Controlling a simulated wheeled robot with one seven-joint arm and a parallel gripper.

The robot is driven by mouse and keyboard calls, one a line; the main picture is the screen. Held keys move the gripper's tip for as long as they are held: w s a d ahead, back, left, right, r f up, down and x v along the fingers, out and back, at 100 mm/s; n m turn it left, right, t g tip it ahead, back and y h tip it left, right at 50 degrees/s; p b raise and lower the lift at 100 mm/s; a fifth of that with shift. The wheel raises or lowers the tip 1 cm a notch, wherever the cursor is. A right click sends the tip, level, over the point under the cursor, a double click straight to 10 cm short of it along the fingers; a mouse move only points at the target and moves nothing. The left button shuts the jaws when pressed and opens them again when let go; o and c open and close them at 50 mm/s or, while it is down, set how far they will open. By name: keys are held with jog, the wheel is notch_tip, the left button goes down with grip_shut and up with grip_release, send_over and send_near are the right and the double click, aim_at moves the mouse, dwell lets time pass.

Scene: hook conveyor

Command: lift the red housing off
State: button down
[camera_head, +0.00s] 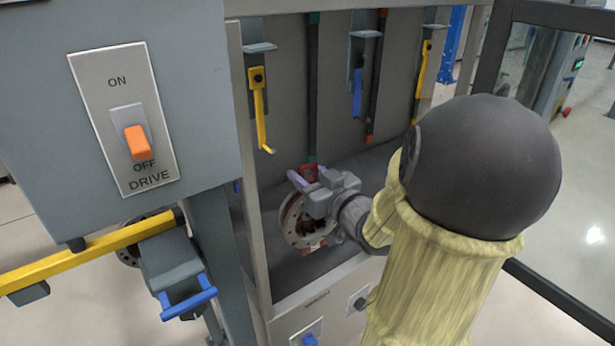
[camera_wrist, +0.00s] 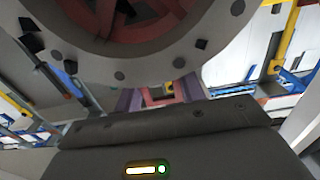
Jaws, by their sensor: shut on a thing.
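The red housing (camera_head: 291,214) shows in the head view as a round part with a pale grey bolted flange and red inside, low inside the conveyor frame. In the wrist view its flange (camera_wrist: 205,50) and red spokes fill the top. My gripper (camera_head: 305,176) has purple fingers, which also show in the wrist view (camera_wrist: 160,97). They are shut on a red piece at the top of the housing. A dark hanger bar (camera_head: 313,90) comes down to this spot. My gripper hides whether the housing still bears on its hook.
Yellow hooks (camera_head: 259,105) (camera_head: 422,80) and a blue hook (camera_head: 357,90) hang nearby. A frame post (camera_head: 250,170) stands left of the housing. The drive switch (camera_head: 135,140) has its orange rocker down, toward OFF. A yellow bar (camera_head: 85,255) runs at lower left.

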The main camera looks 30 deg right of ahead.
jog(key=shift+f, duration=0.1)
dwell(0.6)
jog(key=shift+f+b, duration=0.3)
jog(key=shift+b, duration=0.05)
jog(key=shift+f, duration=0.3)
dwell(0.3)
jog(key=shift+s+d+f+b, duration=0.1)
jog(key=shift+s+b, duration=0.7)
jog(key=shift+s, duration=0.35)
jog(key=shift+s+b, duration=1.75)
jog(key=shift+s, duration=0.35)
